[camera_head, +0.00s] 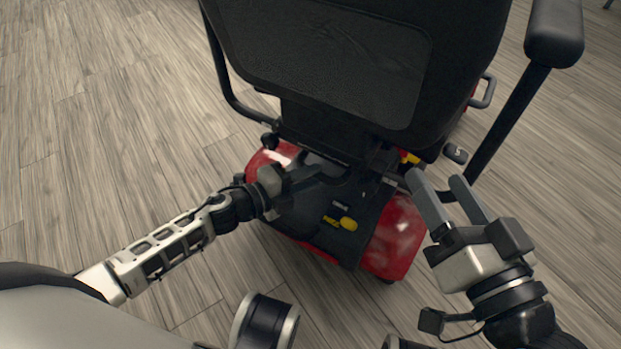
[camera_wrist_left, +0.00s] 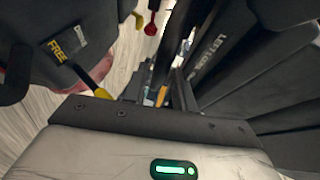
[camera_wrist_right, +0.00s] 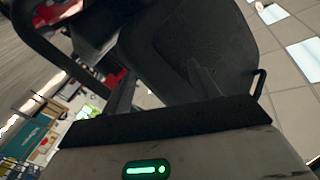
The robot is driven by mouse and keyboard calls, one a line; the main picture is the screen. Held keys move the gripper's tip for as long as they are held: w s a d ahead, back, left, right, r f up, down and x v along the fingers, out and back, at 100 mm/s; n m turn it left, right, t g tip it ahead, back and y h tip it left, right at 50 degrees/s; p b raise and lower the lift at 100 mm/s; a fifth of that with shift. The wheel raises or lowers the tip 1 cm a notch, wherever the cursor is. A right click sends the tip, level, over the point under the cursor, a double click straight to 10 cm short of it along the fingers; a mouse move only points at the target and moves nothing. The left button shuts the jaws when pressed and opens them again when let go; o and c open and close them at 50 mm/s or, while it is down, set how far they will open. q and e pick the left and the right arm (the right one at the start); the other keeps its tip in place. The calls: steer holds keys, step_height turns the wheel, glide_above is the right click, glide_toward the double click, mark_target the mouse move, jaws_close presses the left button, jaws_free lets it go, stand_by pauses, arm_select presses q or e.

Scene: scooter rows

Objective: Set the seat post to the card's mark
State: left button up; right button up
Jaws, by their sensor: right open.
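The scooter's black seat (camera_head: 335,60) hangs over its red rear body (camera_head: 398,238), and I cannot make out the seat post or its marks. A small dark tag with a pale figure, perhaps a 5 (camera_head: 455,153), shows at the seat's right edge; I cannot tell whether it is the card. My left gripper (camera_head: 332,172) reaches under the seat's lower edge, over the black rear cover; its jaws are too dark to judge. My right gripper (camera_head: 436,180) is open beside the seat's lower right corner. In the right wrist view, the seat (camera_wrist_right: 190,45) shows beyond its spread fingers.
A yellow lever (camera_head: 348,223) sits on the rear cover, and the word FREE (camera_wrist_left: 57,51) is near it in the left wrist view. A black armrest (camera_head: 554,35) and its bar rise close to my right gripper. Wooden floor (camera_head: 90,120) is clear at left.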

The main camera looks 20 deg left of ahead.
arm_select(q)
steer(key=shift+w+d+f, duration=0.1)
steer(key=shift+w+d, duration=0.25)
steer(key=shift+w, duration=0.05)
arm_select(e)
steer(key=shift+w+r+n, duration=0.2)
steer(key=shift+r+n, duration=0.1)
steer(key=shift+r, duration=0.05)
arm_select(q)
jaws_close()
